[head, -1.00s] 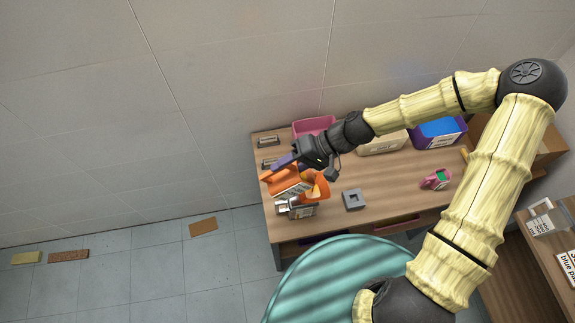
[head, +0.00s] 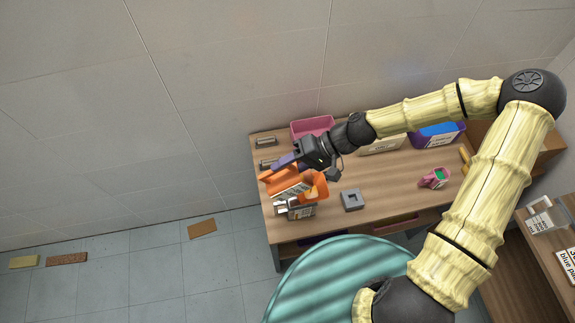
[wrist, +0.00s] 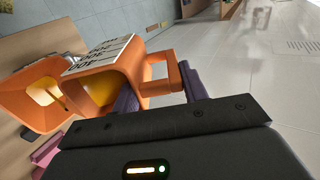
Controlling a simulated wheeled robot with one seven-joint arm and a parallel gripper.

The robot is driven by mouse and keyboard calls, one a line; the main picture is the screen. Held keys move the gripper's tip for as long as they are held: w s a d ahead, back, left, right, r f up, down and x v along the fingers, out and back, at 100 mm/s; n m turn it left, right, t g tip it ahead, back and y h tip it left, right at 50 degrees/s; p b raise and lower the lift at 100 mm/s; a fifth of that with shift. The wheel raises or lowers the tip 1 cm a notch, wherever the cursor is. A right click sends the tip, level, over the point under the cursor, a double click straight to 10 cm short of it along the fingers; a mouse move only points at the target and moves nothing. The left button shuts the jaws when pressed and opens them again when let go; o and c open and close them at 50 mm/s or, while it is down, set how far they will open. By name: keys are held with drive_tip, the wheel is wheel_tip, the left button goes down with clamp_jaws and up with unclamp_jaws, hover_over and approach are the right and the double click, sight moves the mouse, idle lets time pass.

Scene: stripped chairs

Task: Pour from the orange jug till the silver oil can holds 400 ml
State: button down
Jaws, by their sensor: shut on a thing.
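The orange jug (head: 288,183) is tilted over the near left part of the desk, its mouth toward the right in the head view. My gripper (head: 285,161) is shut on the jug's handle; in the wrist view the purple fingers close on it beside the jug (wrist: 155,62), which bears a white scale label. Yellow-orange shows inside its mouth. The silver oil can (head: 296,212) stands just below the jug in the head view, partly covered by it. Its opening and contents are hidden, and I cannot make out a stream.
A grey square block (head: 352,200) sits right of the can on the wooden desk (head: 390,195). A pink tray (head: 312,125) and a purple bin (head: 437,135) stand at the back. A pink object (head: 434,178) lies to the right. A teal chair (head: 335,275) stands in front.

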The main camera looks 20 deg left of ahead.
drive_tip(key=shift+w+d+f+g+y+b, duration=0.2)
drive_tip(key=shift+w+d+g+y+b, duration=0.3)
drive_tip(key=shift+y, duration=0.4)
idle(2.4)
drive_tip(key=shift+s+d, duration=0.1)
drive_tip(key=shift+s+a+r+h+p, duration=0.25)
drive_tip(key=shift+h+p, duration=0.15)
drive_tip(key=shift+p, duration=0.1)
drive_tip(key=shift+s+a+r+t+h+p, duration=0.2)
drive_tip(key=shift+a+t+h+p, duration=0.2)
drive_tip(key=shift+t+h+p, duration=0.15)
drive_tip(key=shift+a+f, duration=0.2)
drive_tip(key=shift+w+d, duration=0.1)
drive_tip(key=shift+d, duration=0.05)
drive_tip(key=shift+s+h, duration=0.3)
drive_tip(key=shift+h, duration=0.05)
drive_tip(key=shift+s+a+r+t+p, duration=0.1)
drive_tip(key=shift+a+t+p, duration=0.25)
drive_tip(key=shift+p, duration=0.15)
drive_tip(key=shift+s+a+f+t+h+p, duration=0.2)
drive_tip(key=shift+a+t+h, duration=0.1)
drive_tip(key=shift+h, duration=0.35)
drive_tip(key=shift+s+a+f+t+h+p, duration=0.15)
drive_tip(key=shift+a+t+h, duration=0.15)
drive_tip(key=shift+h, duration=0.35)
